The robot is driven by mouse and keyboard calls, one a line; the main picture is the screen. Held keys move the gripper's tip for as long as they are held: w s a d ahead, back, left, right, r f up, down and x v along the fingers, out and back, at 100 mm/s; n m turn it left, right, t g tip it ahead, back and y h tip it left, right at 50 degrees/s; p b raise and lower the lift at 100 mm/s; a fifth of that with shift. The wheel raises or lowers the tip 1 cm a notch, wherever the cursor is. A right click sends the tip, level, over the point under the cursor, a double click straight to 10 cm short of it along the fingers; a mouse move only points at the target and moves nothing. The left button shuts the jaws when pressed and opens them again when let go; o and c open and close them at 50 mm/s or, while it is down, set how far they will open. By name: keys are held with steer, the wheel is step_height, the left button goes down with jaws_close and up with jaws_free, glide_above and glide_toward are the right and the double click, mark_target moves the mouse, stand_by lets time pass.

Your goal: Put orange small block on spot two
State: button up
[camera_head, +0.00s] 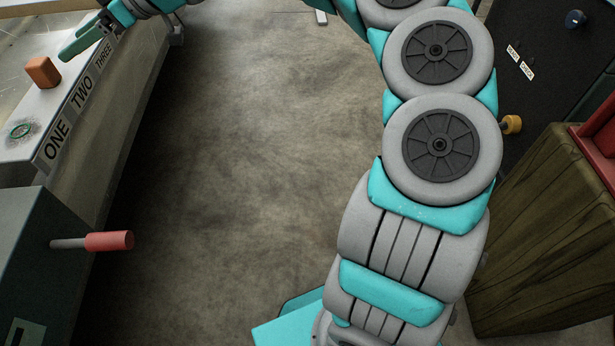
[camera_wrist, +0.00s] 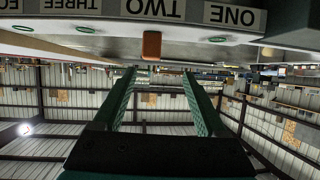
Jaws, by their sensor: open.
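The orange small block (camera_head: 42,72) stands upright on the pale shelf behind the TWO label (camera_head: 82,92). In the wrist view, which is upside down, the block (camera_wrist: 152,44) lines up with the TWO label (camera_wrist: 155,9), in the row of green-ringed spots. No ring shows around it, so whatever marking lies under it is hidden. My gripper (camera_head: 88,42) is at the shelf's front edge near the THREE label, open and empty. In the wrist view its two green fingers (camera_wrist: 158,74) are spread, with the block ahead between them and apart from both.
Spot one's green ring (camera_head: 20,130) is bare, near the ONE label (camera_head: 57,138). A dark box with a red-tipped handle (camera_head: 108,241) stands in front of the shelf. A wooden block (camera_head: 545,235) and dark panel (camera_head: 545,60) are at right. The middle floor is clear.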

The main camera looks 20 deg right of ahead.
steer(key=s+d+f+m+g+h, duration=0.1)
steer(key=s+d+f+h, duration=0.15)
steer(key=s, duration=0.55)
steer(key=s+d+f+m+g+h, duration=0.15)
steer(key=s+d+f, duration=0.25)
steer(key=s, duration=0.4)
steer(key=s+d+f+m+g+h, duration=0.1)
steer(key=s+d+f+m+h, duration=0.3)
steer(key=s+d, duration=0.7)
steer(key=s+d+f+m+g+h, duration=0.2)
steer(key=s+d+f+m+h, duration=0.2)
steer(key=s+d+f+m, duration=0.4)
steer(key=s+d+f, duration=0.2)
steer(key=s+f, duration=0.1)
steer(key=s, duration=0.1)
steer(key=shift+d+h, duration=0.3)
steer(key=shift+d, duration=0.1)
